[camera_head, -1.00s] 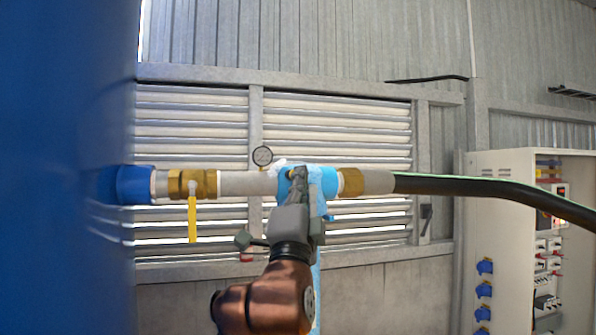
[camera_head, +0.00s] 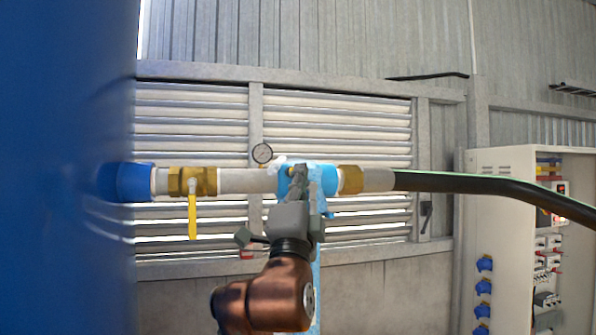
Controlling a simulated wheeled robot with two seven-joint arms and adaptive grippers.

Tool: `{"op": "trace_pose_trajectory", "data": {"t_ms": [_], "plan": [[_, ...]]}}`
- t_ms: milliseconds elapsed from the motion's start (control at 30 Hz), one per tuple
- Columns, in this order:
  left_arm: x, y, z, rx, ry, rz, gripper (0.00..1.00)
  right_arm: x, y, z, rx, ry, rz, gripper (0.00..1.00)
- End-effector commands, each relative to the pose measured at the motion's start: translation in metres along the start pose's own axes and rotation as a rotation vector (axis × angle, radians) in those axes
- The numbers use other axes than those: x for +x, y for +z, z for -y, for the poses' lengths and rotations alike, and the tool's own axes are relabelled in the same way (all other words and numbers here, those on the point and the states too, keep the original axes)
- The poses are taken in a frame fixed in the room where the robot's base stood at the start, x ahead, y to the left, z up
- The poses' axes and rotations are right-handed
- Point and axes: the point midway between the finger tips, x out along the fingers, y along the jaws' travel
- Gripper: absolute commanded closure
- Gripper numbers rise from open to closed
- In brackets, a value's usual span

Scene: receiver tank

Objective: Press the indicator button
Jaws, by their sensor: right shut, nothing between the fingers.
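My right gripper (camera_head: 299,178) is shut and empty. Its fingers point at the light blue fitting (camera_head: 326,176) on the horizontal pipe and cover part of it. I cannot tell whether the fingertips touch it. The indicator button is not clearly visible; the gripper may hide it. A small round gauge (camera_head: 262,153) stands on top of the pipe, left of the gripper. My left gripper is not in view.
The grey pipe (camera_head: 246,181) runs from the blue tank (camera_head: 65,180) through a brass valve with a yellow handle (camera_head: 193,215) to a black hose (camera_head: 480,184). An open electrical cabinet (camera_head: 500,230) stands at right. A louvred wall is behind.

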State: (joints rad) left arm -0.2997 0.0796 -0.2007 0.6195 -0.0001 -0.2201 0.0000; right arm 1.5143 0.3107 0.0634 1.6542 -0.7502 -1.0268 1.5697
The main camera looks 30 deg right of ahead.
Motion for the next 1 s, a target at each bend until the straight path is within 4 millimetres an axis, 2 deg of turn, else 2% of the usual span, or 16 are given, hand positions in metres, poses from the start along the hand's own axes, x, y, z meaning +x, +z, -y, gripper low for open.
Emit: {"op": "trace_pose_trajectory", "data": {"t_ms": [1000], "plan": [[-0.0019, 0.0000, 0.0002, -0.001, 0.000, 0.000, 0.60, 0.0065, 0.0058, -0.0066, 0.000, 0.000, 0.000, 1.00]]}}
